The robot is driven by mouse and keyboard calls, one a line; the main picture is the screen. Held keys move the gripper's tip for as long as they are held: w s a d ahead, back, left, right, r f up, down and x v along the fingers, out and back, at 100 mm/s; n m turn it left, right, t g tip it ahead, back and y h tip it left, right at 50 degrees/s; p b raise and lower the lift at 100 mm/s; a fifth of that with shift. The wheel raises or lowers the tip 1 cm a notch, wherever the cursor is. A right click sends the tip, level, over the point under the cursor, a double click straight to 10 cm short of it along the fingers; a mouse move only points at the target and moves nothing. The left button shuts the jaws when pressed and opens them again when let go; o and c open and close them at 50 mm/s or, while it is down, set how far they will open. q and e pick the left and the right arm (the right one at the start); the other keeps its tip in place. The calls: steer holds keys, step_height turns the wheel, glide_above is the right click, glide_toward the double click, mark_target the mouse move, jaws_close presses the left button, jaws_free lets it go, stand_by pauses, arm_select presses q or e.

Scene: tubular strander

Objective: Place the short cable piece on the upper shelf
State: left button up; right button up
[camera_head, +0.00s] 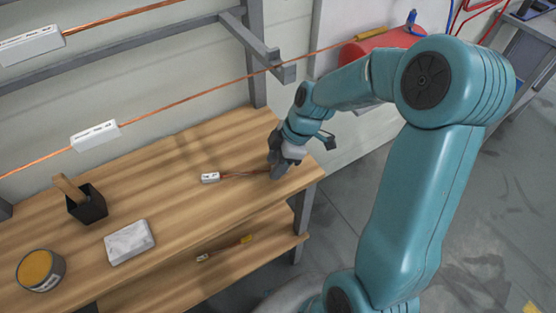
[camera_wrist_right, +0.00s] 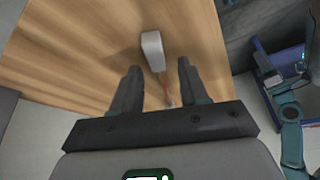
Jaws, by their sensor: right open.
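A short copper cable piece (camera_head: 240,173) with a white tag (camera_head: 210,177) at its left end lies on the wooden bench top. Its right end is hidden by my right gripper (camera_head: 279,165), which is low over the bench top near the right edge. In the right wrist view the cable (camera_wrist_right: 164,88) and a white block (camera_wrist_right: 152,50) show beyond and between the two open fingers. The gripper holds nothing. A second cable piece (camera_head: 225,248), with a white tag and a yellow-orange end, lies on the lower wooden shelf (camera_head: 165,288). My left gripper is out of view.
A black box (camera_head: 88,208) with a wooden handle, a grey-white block (camera_head: 129,242) and a round tin (camera_head: 40,270) stand on the bench's left half. Long tagged copper cables (camera_head: 190,92) run above it, by a grey metal rack (camera_head: 130,53). A red cylinder (camera_head: 385,43) is behind.

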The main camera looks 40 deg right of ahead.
steer(key=shift+r, duration=0.2)
steer(key=shift+d+r+p, duration=0.2)
steer(key=shift+r+p, duration=0.65)
steer(key=shift+r, duration=0.05)
steer(key=v, duration=0.4)
steer(key=shift+s+d+r, duration=0.1)
steer(key=shift+r, duration=0.05)
steer(key=s+d+b, duration=0.3)
steer(key=s+d, duration=0.4)
steer(key=d, duration=0.2)
steer(key=shift+d, duration=0.2)
steer(key=shift+s, duration=0.1)
